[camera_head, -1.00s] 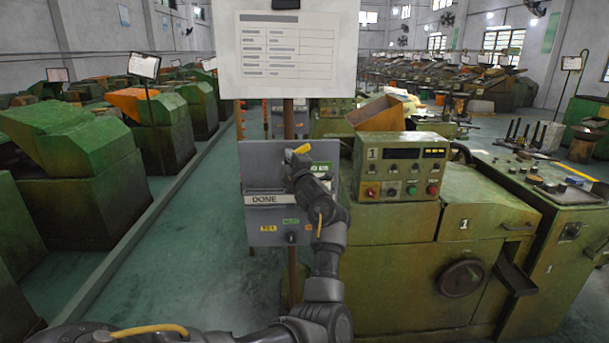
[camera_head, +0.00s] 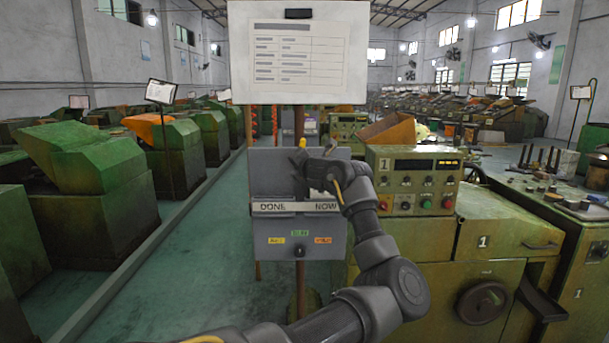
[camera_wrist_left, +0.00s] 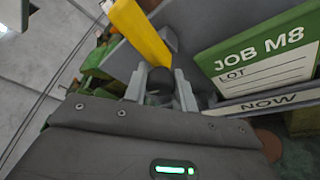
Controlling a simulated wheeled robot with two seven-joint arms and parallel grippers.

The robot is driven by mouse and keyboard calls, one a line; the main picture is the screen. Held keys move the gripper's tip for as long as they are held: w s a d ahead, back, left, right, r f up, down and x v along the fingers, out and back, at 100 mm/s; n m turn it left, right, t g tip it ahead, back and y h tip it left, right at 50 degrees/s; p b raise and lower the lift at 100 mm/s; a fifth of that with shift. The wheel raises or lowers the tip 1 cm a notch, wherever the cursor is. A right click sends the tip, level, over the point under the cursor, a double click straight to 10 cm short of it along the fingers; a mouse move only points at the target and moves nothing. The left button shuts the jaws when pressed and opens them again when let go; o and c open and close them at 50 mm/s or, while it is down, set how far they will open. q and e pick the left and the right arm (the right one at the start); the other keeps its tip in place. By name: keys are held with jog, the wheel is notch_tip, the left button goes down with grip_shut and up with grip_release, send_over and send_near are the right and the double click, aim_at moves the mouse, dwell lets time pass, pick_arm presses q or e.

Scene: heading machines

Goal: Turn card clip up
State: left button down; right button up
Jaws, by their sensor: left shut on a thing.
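A grey panel box (camera_head: 265,165) stands ahead with slots labelled DONE and NOW (camera_head: 327,207). My left gripper (camera_head: 305,165) is in front of its upper part. In the wrist view, the left gripper (camera_wrist_left: 160,92) is shut at the lower end of a yellow bar-like piece (camera_wrist_left: 140,30), which I take to be the clip. That piece (camera_head: 303,143) points upward at the top edge of the box in the head view. A green JOB M8 card (camera_wrist_left: 262,50) sits in the NOW slot beside the gripper. The grip contact is partly hidden. My right gripper is not in view.
A white sheet board (camera_head: 297,55) hangs above the box. A dark knob (camera_head: 299,252) and small coloured labels are on the box's lower front. A green machine with a control panel (camera_head: 413,180) stands close on the right. The aisle floor (camera_head: 190,270) at left is clear.

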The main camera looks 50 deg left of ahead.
pick_arm(q)
jog(key=shift+n+h+b, duration=0.4)
jog(key=shift+n+b, duration=0.25)
jog(key=shift+n, duration=0.15)
jog(key=c, duration=1.1)
grip_release()
jog(key=shift+c, duration=0.2)
jog(key=shift+d, duration=0.1)
jog(key=b+v, duration=0.3)
jog(key=v, duration=0.7)
jog(key=shift+s+d, duration=0.25)
